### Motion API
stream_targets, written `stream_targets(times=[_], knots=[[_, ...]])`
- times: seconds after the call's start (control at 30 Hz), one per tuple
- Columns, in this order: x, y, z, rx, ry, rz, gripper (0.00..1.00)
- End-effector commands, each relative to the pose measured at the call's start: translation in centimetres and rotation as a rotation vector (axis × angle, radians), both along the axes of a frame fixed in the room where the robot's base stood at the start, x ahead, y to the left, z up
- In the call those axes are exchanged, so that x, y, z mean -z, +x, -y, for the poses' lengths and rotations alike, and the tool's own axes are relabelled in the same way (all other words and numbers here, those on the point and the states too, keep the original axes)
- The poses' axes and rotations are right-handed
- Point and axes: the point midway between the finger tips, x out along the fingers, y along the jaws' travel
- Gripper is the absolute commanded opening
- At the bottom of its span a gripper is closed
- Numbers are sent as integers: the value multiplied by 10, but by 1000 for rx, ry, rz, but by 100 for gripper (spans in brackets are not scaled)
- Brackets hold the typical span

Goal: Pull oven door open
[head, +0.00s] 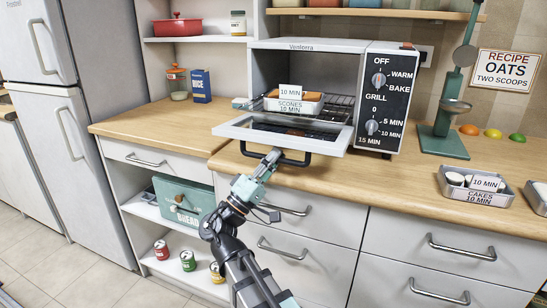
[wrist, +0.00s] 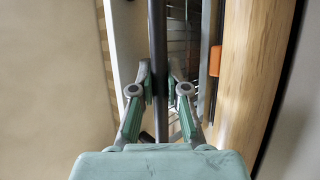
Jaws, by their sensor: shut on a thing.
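The oven (head: 322,45) is a light grey countertop unit with a dark control panel. Its door (head: 238,127) is swung down and lies roughly level, in front of the open cavity. The dark bar handle (head: 296,162) is along the door's front edge. My gripper (head: 268,160) is shut on this handle near its left part. In the wrist view my gripper's two fingers (wrist: 159,80) stand on either side of the dark handle bar (wrist: 157,25). A tray of scones (head: 293,105) with a "10 MIN" card sits inside the oven on a wire rack.
The wooden counter (head: 405,175) runs under the oven. A tray of cakes (head: 470,188) and a green kitchen scale (head: 445,140) stand to the right. Drawers with bar handles (head: 460,247) are below. The counter left of the oven is mostly clear, with a blue box (head: 201,86) at the back.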

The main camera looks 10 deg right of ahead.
Motion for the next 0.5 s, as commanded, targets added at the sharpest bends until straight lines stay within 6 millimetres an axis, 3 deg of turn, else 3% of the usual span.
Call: stream_targets(times=[0.47, 0.5], knots=[[3, 0, 0, 1, 1, 0, 0], [3, 0, 0, 1, 1, 0, 24]])
